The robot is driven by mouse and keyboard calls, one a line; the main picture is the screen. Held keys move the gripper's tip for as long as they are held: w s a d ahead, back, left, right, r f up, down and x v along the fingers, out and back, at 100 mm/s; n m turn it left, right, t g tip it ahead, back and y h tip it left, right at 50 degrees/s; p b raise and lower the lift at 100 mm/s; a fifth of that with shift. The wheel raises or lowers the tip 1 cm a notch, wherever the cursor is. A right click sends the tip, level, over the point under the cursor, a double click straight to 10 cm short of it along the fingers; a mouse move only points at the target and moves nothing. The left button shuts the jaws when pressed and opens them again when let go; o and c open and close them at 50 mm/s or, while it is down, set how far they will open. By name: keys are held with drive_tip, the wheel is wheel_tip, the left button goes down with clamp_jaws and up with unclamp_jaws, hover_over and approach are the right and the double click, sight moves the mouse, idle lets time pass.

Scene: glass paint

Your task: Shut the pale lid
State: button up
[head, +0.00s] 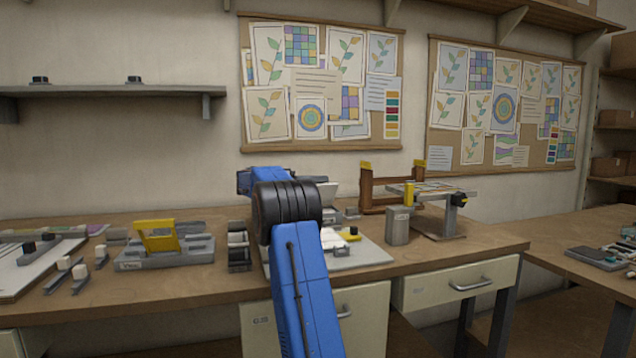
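My blue arm with its black joint reaches up over the workbench in the middle of the head view. My gripper is hidden behind the arm, so its fingers do not show. A pale raised panel (328,190) shows just to the right of the arm's black joint. It looks like the pale lid standing open, but most of it and whatever it is hinged to are hidden behind the arm. I cannot tell how far my gripper is from it.
A pale board (368,256) with small pieces lies right of the arm. A grey canister (397,226) and a grey stand (440,190) are farther right. A grey fixture with a yellow handle (158,236) sits at left. Drawers (460,285) are shut below the bench (490,240).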

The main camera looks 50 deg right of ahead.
drive_tip(key=v, duration=1.7)
drive_tip(key=shift+w+a, duration=0.15)
